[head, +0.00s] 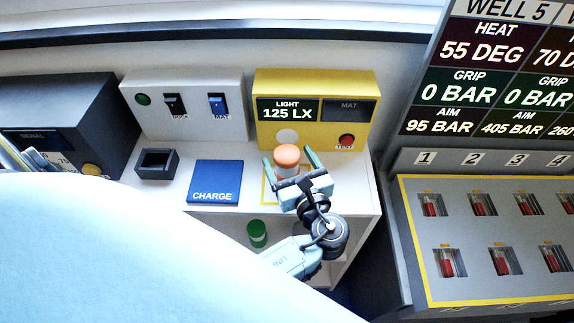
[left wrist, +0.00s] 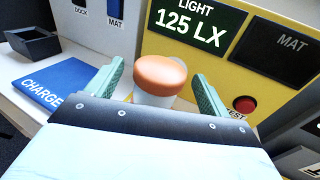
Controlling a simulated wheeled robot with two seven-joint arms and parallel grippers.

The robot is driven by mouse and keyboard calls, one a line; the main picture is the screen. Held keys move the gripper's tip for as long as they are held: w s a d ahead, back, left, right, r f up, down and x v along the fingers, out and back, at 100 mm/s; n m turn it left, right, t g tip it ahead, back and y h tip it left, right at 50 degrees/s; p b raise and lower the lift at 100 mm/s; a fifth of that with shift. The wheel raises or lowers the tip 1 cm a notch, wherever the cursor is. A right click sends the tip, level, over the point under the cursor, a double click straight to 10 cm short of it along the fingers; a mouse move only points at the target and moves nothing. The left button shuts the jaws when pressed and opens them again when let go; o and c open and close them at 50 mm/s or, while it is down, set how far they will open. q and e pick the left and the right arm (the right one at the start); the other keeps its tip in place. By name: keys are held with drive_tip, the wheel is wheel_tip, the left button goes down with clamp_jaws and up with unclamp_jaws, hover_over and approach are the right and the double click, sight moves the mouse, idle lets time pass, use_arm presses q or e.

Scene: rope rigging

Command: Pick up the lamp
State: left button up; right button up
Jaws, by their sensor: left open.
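The lamp (head: 287,158) has an orange domed top and a white body. It stands upright on the white shelf top, in front of the yellow light meter box (head: 316,110). My left gripper (head: 293,161) is open, with one finger on each side of the lamp. In the left wrist view the lamp (left wrist: 158,80) shows between the two green fingers, with a gap on both sides. The lower part of the lamp is hidden by the gripper body. My right gripper is not in view.
A blue CHARGE pad (head: 214,183) and a small dark open box (head: 157,163) lie left of the lamp. A switch box (head: 186,104) stands behind them. A grey panel with several red vials (head: 478,207) stands right. A green-capped item (head: 257,232) is on the lower shelf.

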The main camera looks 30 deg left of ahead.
use_arm(q)
drive_tip(key=shift+x, duration=0.95)
drive_tip(key=c, duration=1.3)
drive_tip(key=shift+r, duration=0.1)
